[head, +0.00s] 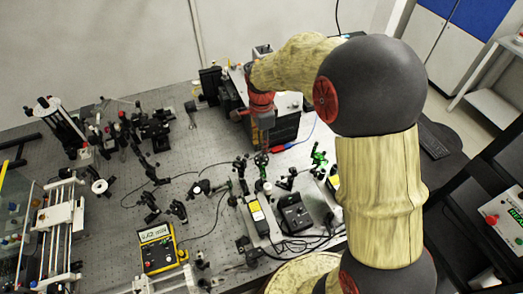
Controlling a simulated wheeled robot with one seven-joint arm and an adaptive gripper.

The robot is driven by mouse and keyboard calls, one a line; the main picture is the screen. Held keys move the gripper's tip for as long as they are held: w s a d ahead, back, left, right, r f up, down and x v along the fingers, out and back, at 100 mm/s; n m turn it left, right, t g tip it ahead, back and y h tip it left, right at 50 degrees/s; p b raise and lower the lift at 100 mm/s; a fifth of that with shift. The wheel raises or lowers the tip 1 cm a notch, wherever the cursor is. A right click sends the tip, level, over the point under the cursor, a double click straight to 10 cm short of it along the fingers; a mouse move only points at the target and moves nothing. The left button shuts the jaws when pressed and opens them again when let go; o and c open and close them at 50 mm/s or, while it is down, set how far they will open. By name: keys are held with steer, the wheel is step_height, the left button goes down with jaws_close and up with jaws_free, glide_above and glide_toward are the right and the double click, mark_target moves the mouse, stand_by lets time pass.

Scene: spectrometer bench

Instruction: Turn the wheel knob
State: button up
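My arm reaches over the bench from the right, and its end points down near the back middle. My gripper (264,136) is small in the head view, beside the front left side of a dark box-shaped instrument (285,128). Its fingers are too small and too dark to tell whether they are open or shut, or touching anything. I cannot pick out the wheel knob for certain; it may be hidden by my gripper or too small to see.
The perforated optical table (205,215) carries several black mounts and posts. A yellow meter (157,249) stands at the front, with a black control box (294,213) to its right. A railed frame (55,225) fills the left edge. Cables cross the middle.

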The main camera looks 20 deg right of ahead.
mark_target(261, 155)
step_height(261, 155, up, 6)
steer(key=shift+r, duration=0.2)
stand_by(0.5)
steer(key=s+f+n+t+b, duration=0.2)
steer(key=s+n+b, duration=0.6)
steer(key=s, duration=0.4)
steer(key=s+f+n+t+b, duration=0.2)
steer(key=s+n+t+b, duration=0.1)
steer(key=s+n+b, duration=0.6)
steer(key=s, duration=0.4)
steer(key=shift+f+t, duration=0.3)
